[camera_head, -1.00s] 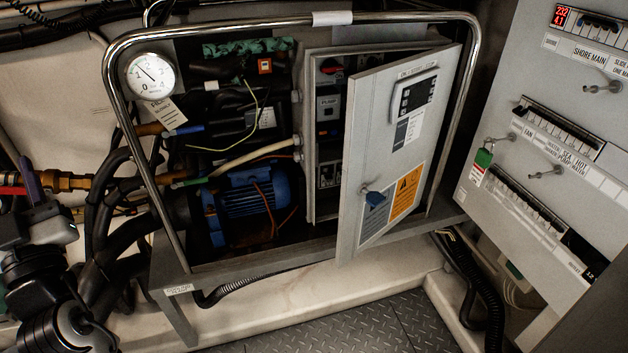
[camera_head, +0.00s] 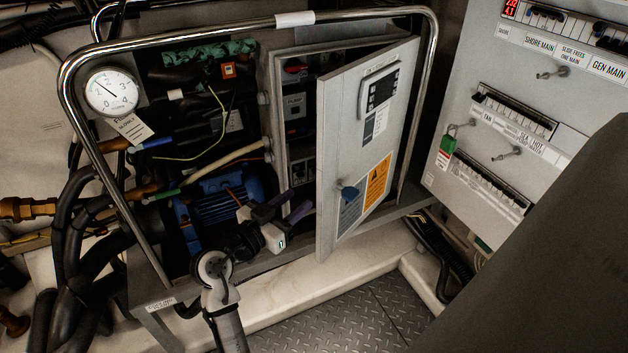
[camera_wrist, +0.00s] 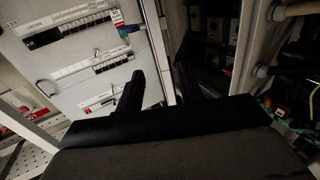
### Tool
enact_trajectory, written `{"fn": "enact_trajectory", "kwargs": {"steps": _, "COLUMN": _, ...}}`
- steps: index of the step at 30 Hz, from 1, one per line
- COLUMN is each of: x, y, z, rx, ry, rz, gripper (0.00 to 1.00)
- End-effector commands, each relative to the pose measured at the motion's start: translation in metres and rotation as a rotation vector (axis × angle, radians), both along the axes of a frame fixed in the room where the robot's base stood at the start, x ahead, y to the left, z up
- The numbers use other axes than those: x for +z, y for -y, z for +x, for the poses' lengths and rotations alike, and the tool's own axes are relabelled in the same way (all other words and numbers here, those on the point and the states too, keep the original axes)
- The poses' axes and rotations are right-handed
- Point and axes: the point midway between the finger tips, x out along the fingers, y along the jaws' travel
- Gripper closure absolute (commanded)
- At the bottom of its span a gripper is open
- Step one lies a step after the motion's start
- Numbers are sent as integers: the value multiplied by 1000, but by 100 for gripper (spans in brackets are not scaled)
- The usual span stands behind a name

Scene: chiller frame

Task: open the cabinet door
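My gripper (camera_head: 291,203) is just left of the door's lower free edge, in front of the opening. Its fingers look apart. In the wrist view my gripper (camera_wrist: 157,80) also shows spread fingers, with a pale upright edge, probably the door's, between them. I cannot tell whether it touches the door.
A chrome tube frame (camera_head: 180,33) surrounds the unit. A blue motor (camera_head: 220,200), hoses and a pressure gauge (camera_head: 111,91) are left of the cabinet. A breaker panel (camera_head: 465,75) with a green padlock (camera_head: 446,150) stands right. The chequered floor (camera_head: 335,318) in front is clear.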

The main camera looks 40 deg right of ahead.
Motion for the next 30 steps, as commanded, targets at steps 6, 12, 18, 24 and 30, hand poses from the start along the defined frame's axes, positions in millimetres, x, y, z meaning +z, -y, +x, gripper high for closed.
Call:
{"fn": "enact_trajectory", "kwargs": {"steps": 6, "x": 3, "y": 44, "z": 8, "rx": -2, "ry": 0, "rz": 0, "gripper": 63}}
{"fn": "enact_trajectory", "kwargs": {"steps": 12, "x": 2, "y": 68, "z": 13, "rx": 1, "ry": 0, "rz": -1, "gripper": 63}}
{"fn": "enact_trajectory", "kwargs": {"steps": 18, "x": 1, "y": 75, "z": 15, "rx": 3, "ry": 2, "rz": -1, "gripper": 63}}
{"fn": "enact_trajectory", "kwargs": {"steps": 24, "x": 1, "y": 74, "z": 15, "rx": 4, "ry": 2, "rz": -1, "gripper": 63}}
{"fn": "enact_trajectory", "kwargs": {"steps": 30, "x": 1, "y": 74, "z": 15, "rx": 4, "ry": 1, "rz": -1, "gripper": 89}}
